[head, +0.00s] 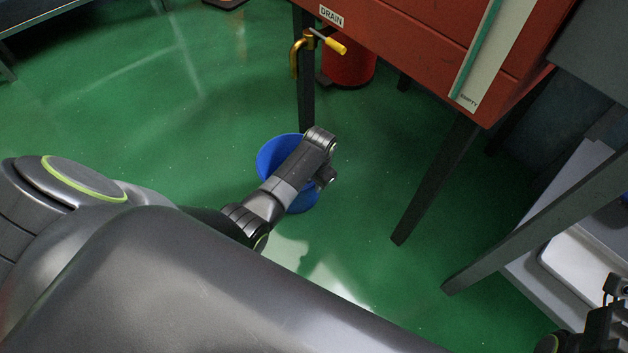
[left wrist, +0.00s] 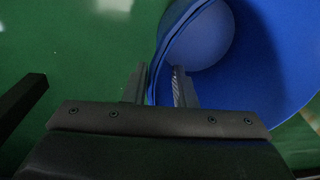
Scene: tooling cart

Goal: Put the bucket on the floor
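The blue bucket (head: 275,155) is in the middle of the head view, over the green floor, partly hidden by my left wrist. I cannot see whether its base touches the floor. In the left wrist view the bucket (left wrist: 275,70) fills the upper right, showing its inside. My left gripper (left wrist: 159,87) has its fingers apart, one outside and one inside the bucket's wall, with a gap showing between them. In the head view its fingertips are hidden behind the wrist. Part of my right arm's end (head: 603,325) shows at the lower right; its finger state is unclear.
A red tank (head: 430,40) on dark legs stands at the top, with a drain valve (head: 325,40) with a yellow handle. A red container (head: 348,68) sits beneath it. A grey cart with a white tray (head: 585,270) is at the right. Green floor is clear at the left.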

